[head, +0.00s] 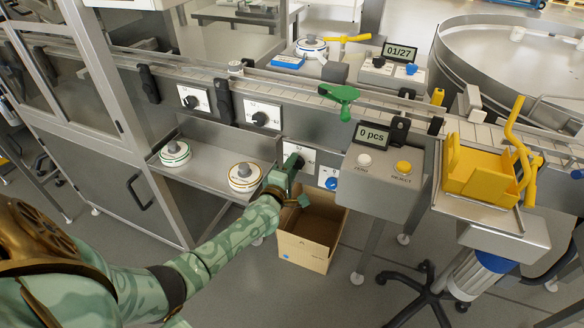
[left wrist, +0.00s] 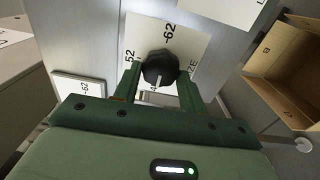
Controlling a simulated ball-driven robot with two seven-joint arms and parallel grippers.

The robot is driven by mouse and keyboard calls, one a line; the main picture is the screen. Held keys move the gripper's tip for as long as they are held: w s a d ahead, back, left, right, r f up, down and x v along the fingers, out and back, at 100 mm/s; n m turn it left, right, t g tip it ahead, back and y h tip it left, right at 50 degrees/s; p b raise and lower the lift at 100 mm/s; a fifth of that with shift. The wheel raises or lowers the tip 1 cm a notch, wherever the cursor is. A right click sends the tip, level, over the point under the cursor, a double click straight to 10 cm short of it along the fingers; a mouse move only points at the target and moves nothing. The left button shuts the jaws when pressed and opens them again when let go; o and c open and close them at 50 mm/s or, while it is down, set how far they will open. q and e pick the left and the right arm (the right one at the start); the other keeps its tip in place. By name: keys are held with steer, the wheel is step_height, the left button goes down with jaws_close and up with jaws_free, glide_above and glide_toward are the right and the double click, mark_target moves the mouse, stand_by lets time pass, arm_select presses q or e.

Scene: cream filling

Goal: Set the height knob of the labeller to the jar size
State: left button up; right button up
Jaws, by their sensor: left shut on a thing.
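A black knob (left wrist: 160,68) sits on a white dial plate (left wrist: 184,42) in the left wrist view. The plate's printed marks include 52 and 62, and a white mark shows just below the knob. My left gripper (left wrist: 159,82) has its two green fingers on either side of the knob, shut on it. In the head view my left gripper (head: 292,168) reaches to the same plate (head: 299,153) on the machine's front, hiding most of the knob. A small jar (head: 235,68) stands on the conveyor at the back. My right gripper is not in view.
Two other dial knobs (head: 194,101) (head: 261,118) are on the conveyor's front. A shelf (head: 207,176) holds label rolls. An open cardboard box (head: 305,250) stands below my gripper. A grey control box (head: 383,185) reading 0 pcs is close on the right.

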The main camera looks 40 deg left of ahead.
arm_select(q)
steer(key=o, duration=0.9)
steer(key=shift+o, duration=0.2)
steer(key=shift+s, duration=0.1)
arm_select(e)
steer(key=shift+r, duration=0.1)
arm_select(q)
steer(key=p+v, duration=0.5)
steer(key=v, duration=1.1)
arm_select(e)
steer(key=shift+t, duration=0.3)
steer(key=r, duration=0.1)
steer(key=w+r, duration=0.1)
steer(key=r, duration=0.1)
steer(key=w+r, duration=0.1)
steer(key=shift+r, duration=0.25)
arm_select(q)
steer(key=shift+d, duration=0.15)
